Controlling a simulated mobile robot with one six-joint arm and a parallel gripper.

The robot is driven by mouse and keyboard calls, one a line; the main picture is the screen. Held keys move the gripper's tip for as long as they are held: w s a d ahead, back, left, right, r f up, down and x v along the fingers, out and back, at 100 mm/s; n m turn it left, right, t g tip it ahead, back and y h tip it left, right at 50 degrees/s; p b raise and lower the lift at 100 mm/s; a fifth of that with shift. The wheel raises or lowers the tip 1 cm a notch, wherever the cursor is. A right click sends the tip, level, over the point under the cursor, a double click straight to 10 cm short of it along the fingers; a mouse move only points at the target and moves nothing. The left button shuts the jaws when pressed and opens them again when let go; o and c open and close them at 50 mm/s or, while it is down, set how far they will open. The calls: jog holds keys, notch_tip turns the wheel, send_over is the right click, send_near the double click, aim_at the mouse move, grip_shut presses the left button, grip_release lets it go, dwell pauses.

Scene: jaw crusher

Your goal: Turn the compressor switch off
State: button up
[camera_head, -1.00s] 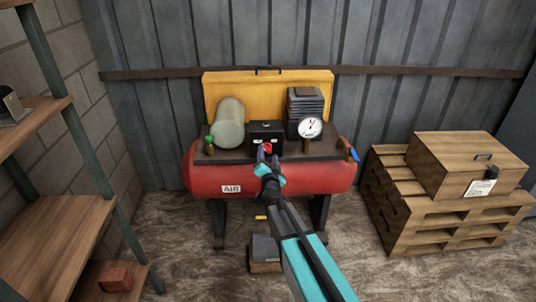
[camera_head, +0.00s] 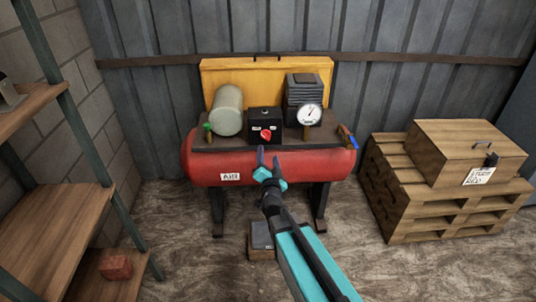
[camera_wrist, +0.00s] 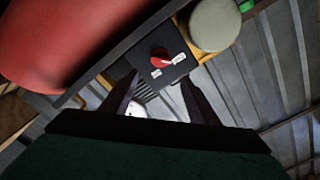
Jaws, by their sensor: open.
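The compressor (camera_head: 300,172) is a red tank on dark legs with a dark top plate. The switch is a red knob (camera_head: 266,134) on a black box (camera_head: 258,120) on the top plate, with small white labels beside it. In the wrist view the red knob (camera_wrist: 159,57) points toward one of two white labels, whose text is too small to read. My gripper (camera_head: 269,160) is open and empty, in front of the tank and below the knob in the head view. In the wrist view its fingers (camera_wrist: 155,95) stand apart, with the knob beyond them and not touched.
A gauge (camera_head: 310,114) and dark finned block stand right of the box. A pale cylinder (camera_head: 227,112) and green-topped valve stand left. A wooden crate (camera_head: 462,155) on pallets is at right, shelves (camera_head: 65,235) at left. The floor between is mostly clear.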

jog(key=shift+s, duration=0.8)
